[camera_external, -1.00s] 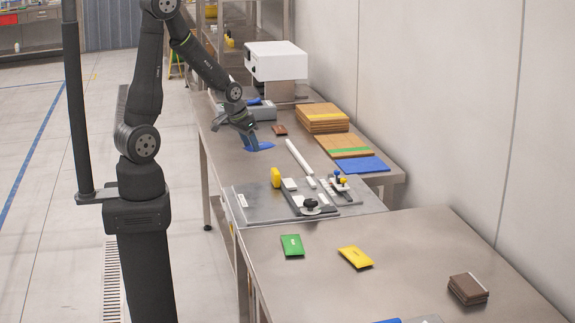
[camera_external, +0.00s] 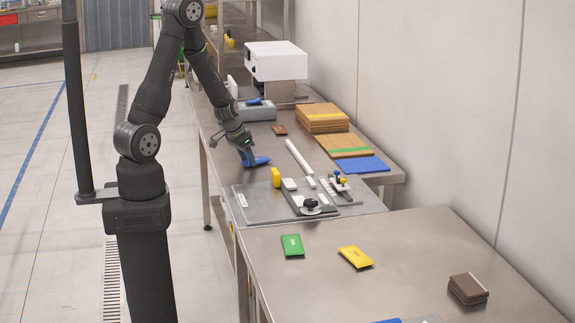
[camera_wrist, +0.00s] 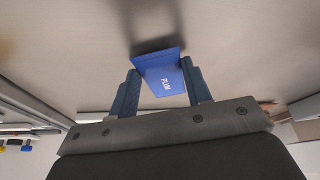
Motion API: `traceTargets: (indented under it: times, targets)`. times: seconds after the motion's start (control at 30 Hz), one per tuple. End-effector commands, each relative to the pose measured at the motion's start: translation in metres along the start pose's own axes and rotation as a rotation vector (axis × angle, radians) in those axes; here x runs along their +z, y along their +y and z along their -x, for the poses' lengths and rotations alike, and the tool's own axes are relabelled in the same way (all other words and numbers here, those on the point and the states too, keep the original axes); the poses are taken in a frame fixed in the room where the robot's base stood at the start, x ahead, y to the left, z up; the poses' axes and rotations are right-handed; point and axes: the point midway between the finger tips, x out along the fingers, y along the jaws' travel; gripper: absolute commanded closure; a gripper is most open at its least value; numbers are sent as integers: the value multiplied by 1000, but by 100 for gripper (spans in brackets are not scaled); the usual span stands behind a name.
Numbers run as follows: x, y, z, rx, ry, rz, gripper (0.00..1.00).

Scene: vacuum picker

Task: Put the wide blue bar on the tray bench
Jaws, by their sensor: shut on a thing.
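My gripper (camera_external: 246,158) is shut on a wide blue bar (camera_external: 257,161), at the left part of the far steel bench (camera_external: 222,169). I cannot tell which surface the task calls the tray bench.
A grey plate with clamps (camera_external: 258,210) and a yellow block (camera_external: 276,177) lies nearer. A green bar (camera_external: 292,245), a yellow bar (camera_external: 355,257) and brown pieces (camera_external: 468,289) lie on the near bench (camera_external: 410,240). Boards (camera_external: 322,118) and a white machine (camera_external: 277,61) stand behind.

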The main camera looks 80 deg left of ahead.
Motion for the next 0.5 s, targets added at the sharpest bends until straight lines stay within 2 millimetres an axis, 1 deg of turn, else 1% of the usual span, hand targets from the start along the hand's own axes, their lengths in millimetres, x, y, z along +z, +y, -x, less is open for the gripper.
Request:
traceTargets:
  times: [0.33,0.37,0.43,0.47,0.5]
  targets:
    - [1,0,-3,1,0,1,78]
    - [1,0,-3,1,0,0,51]
    - [1,0,-3,1,0,0,38]
    - [1,0,-3,1,0,0,34]
    - [1,0,-3,1,0,0,34]
